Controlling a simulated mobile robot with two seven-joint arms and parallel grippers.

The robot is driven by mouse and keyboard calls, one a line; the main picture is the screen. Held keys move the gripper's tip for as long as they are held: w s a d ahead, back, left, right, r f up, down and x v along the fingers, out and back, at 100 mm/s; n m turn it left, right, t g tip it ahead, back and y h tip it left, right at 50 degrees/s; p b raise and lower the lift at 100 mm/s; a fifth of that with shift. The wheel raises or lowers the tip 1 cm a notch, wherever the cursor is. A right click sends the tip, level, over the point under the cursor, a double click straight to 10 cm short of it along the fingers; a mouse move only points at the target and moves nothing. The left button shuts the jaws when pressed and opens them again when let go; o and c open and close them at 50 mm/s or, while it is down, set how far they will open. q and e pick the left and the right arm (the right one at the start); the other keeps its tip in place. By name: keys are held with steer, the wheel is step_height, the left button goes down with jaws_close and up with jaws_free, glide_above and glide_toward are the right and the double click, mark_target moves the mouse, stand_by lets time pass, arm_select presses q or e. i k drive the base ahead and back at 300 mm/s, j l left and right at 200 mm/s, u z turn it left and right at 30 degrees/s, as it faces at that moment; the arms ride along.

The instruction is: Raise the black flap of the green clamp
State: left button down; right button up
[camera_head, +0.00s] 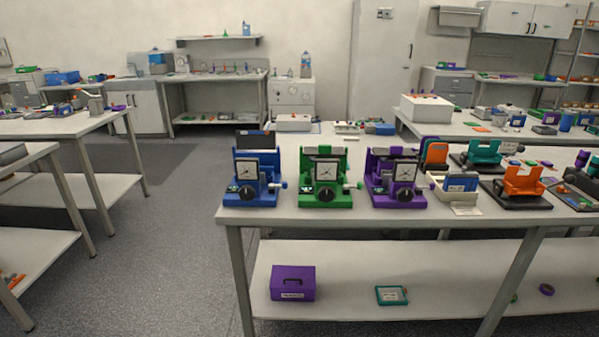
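The green clamp (325,198) stands on the front table between two similar devices. It has a square white dial on its front, a black round knob below the dial and a small handle at its right side. Neither of my grippers is in view.
The blue clamp (252,199) stands left of the green one, with a dark panel (253,140) upright at its back. The purple clamp (398,199) stands to the right. Holders and a cream bin (453,190) fill the right side. Grey floor (150,230) is open at left.

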mark_target(322, 150)
steer(key=i+j+z, duration=0.3)
steer(key=i+j, duration=0.25)
steer(key=i+j+z, duration=0.35)
steer(key=i+j, duration=0.15)
steer(key=j, duration=0.2)
steer(key=i+j+z, duration=0.15)
steer(key=j, duration=0.25)
steer(key=i+j+z, duration=0.15)
steer(key=i+j, duration=0.15)
steer(key=i+j+z, duration=0.2)
steer(key=j, duration=0.35)
